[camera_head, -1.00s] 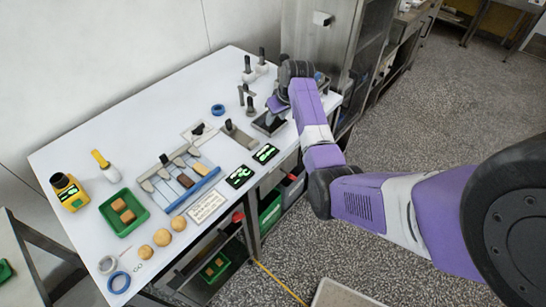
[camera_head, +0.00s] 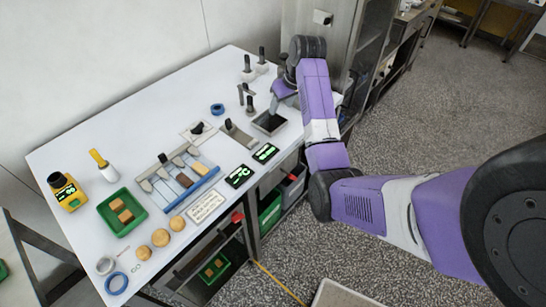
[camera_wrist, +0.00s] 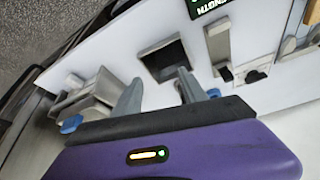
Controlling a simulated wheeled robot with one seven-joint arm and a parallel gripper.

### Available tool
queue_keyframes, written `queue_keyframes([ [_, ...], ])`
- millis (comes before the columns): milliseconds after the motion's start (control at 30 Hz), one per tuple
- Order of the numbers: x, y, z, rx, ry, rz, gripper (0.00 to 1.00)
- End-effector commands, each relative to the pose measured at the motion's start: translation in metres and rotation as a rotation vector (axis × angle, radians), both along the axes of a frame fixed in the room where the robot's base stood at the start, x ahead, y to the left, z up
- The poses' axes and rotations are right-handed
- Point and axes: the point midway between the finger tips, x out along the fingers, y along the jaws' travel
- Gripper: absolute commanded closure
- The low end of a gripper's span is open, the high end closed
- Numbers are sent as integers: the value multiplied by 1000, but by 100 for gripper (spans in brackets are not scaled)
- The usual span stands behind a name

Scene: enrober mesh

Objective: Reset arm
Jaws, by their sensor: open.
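My purple arm reaches over the right end of the white table (camera_head: 120,150). My gripper (camera_head: 275,103) is above the table, close behind a dark square tray (camera_head: 269,122). In the wrist view my gripper (camera_wrist: 157,88) shows two grey fingers spread apart with nothing between them. The dark square tray (camera_wrist: 165,58) lies beyond the fingertips there. A metal piece with blue parts (camera_wrist: 95,98) is beside the left finger, and I cannot tell what it is.
Black-handled tools (camera_head: 248,95), a blue tape roll (camera_head: 217,109) and a slotted rack (camera_head: 180,180) stand left of my gripper. A green tray (camera_head: 122,213) is farther left. A metal cabinet (camera_head: 310,25) is close behind my arm.

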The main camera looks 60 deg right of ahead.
Motion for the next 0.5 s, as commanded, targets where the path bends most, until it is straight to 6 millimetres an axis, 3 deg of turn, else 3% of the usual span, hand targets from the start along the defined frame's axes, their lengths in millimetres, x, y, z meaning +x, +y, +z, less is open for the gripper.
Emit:
queue_keyframes([
  [367, 0, 0, 0, 1, -1, -3, 50],
  [500, 9, -12, 6, -40, -48, -36, 50],
])
